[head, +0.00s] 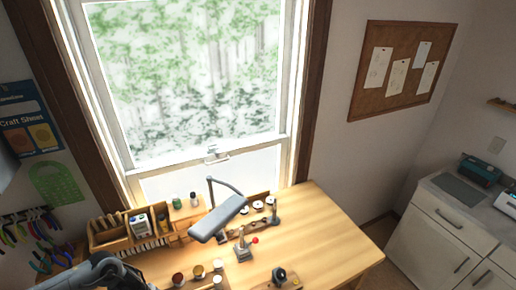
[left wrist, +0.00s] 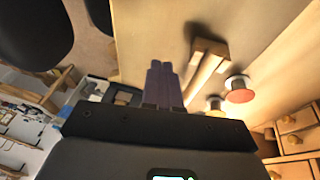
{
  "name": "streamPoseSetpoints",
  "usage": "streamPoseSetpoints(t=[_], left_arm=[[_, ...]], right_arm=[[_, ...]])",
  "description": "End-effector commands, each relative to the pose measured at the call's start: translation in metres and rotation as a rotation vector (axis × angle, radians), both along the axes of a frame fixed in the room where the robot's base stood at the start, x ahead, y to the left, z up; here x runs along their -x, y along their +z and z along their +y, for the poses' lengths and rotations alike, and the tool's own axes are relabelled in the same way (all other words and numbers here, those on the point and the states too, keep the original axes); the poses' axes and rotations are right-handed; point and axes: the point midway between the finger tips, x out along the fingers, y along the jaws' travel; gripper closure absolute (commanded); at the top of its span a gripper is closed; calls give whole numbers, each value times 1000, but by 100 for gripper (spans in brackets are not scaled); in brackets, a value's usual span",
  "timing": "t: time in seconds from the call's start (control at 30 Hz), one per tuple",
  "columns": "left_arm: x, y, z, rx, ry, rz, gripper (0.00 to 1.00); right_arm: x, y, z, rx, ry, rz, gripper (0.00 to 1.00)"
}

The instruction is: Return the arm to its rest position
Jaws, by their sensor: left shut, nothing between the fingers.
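My left arm comes in at the bottom left of the head view as a dark shape over the near left corner of the wooden workbench (head: 325,235). Its fingertips are not clear there. In the left wrist view my left gripper (left wrist: 163,68) has its two fingers together with nothing between them. The fingers are apart from the wooden piece (left wrist: 208,55) on the bench beside them. My right gripper shows in neither view.
A lamp (head: 218,220) with a grey head stands mid-bench. A wooden organizer (head: 110,238) sits at the back left, near my left arm. Small jars (head: 198,271) stand at the front. A red-topped spool (left wrist: 240,92) and small drawers (left wrist: 298,122) show in the wrist view. The bench's right side is clear.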

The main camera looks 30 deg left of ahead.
Motion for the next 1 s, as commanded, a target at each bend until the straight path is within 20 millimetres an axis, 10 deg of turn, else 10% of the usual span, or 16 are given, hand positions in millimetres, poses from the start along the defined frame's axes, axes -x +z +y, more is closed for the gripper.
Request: streamPoseSetpoints(t=[0.37,0.6,0.73,1.0], left_arm=[[49,-40,-161,290,25,1,100],[35,1,-293,394,232,-240,100],[16,45,-298,304,436,-341,100],[31,103,-227,-3,675,-257,100]], right_arm=[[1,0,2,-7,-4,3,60],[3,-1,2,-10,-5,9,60],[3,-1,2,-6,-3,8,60],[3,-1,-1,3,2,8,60]])
